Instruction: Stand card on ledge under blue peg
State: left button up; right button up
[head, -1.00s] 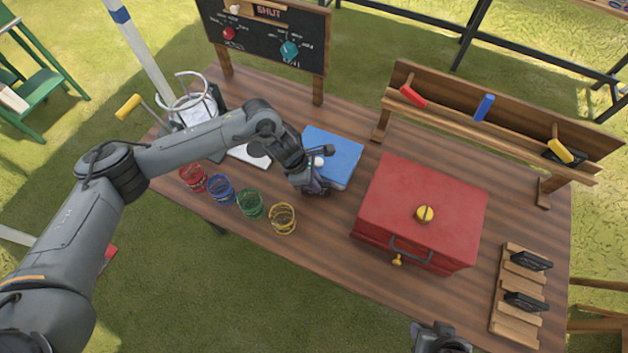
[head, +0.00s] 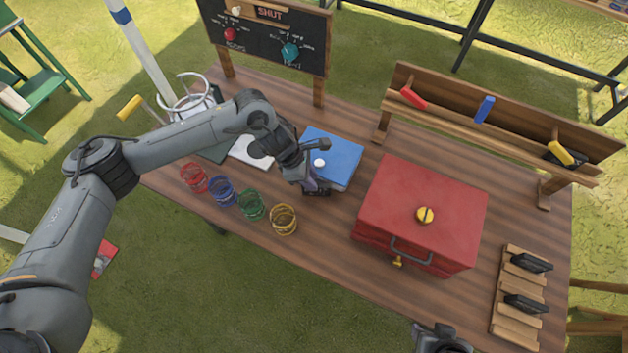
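The blue peg (head: 485,109) is in the middle of the wooden ledge rack (head: 460,125) at the back right, between a red peg (head: 413,97) and a yellow peg (head: 560,152). No card shows on the ledge under the blue peg. A dark card (head: 562,158) stands under the yellow peg. Two dark cards (head: 531,262) (head: 526,303) sit in a slotted wooden holder (head: 508,325) at the right front. My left gripper (head: 316,188) is low beside the blue box; its fingers are too small to read. My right gripper (head: 440,340) shows only partly at the bottom edge.
A red box (head: 425,190) with a yellow knob stands mid-table. A blue box (head: 335,150) with a white knob is left of it. Several coloured wire baskets (head: 250,204) line the front left edge. A chalkboard (head: 270,40) stands at the back.

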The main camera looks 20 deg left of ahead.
jog(key=shift+a+r, duration=0.1)
jog(key=shift+r, duration=0.05)
pick_arm(q)
jog(key=v, duration=0.9)
pick_arm(e)
jog(key=c, duration=0.3)
pick_arm(q)
jog(key=shift+d+f, duration=0.1)
